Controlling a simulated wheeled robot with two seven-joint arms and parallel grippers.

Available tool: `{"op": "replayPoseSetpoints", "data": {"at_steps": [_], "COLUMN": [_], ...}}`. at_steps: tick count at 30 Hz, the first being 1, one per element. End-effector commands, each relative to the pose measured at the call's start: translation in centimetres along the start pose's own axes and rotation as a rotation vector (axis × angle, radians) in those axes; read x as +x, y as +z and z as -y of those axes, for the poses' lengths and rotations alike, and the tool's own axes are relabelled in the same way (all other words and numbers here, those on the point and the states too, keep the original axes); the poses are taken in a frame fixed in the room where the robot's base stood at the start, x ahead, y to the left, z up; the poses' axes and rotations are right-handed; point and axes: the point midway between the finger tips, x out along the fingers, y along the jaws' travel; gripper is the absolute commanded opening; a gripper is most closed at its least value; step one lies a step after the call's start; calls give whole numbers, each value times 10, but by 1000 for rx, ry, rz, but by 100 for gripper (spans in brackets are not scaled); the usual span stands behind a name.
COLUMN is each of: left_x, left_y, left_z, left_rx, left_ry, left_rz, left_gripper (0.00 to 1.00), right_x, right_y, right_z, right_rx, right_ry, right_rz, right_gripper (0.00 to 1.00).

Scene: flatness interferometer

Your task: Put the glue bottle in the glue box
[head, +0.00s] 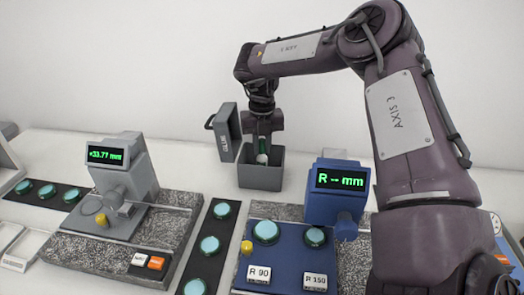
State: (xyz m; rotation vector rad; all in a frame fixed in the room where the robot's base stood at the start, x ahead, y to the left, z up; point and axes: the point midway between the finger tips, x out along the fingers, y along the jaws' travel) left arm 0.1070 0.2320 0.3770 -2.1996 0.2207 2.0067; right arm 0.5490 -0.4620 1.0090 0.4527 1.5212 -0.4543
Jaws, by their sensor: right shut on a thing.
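The glue box is an open grey box (261,178) at the back middle of the bench, with its lettered lid (228,133) standing up at its left side. My right gripper (264,143) points down over the box mouth. It is shut on the glue bottle (262,158), a small dark green thing with a pale lower end. The bottle is upright and its low end is at or inside the box opening; the front wall and the fingers hide part of it, so I cannot tell whether it touches the bottom. My left gripper is not in view.
A grey gauge with a green display (106,155) stands on a granite plate at left. A blue gauge (338,190) stands close to the right of the box. Teal discs lie on a black strip (209,270) between them. My right arm covers the right side.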

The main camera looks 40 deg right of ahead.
Motion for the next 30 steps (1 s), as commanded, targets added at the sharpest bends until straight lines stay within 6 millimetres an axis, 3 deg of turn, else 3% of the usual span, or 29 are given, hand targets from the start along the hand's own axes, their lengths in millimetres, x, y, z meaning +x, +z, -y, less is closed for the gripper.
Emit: {"op": "replayPoseSetpoints", "data": {"at_steps": [4,15,16,20,30], "left_x": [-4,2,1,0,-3], "left_y": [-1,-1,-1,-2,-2], "left_z": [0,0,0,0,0], "left_rx": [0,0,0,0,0], "left_ry": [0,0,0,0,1], "left_rz": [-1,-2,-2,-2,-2], "left_gripper": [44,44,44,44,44], "right_x": [20,26,25,24,21], "right_y": [0,0,0,0,0], "right_z": [0,0,0,0,0], "right_rx": [1,0,0,0,1], "right_ry": [0,0,0,0,1], "right_rz": [-2,0,0,0,0], "right_gripper": [0,0,21,38,40]}}
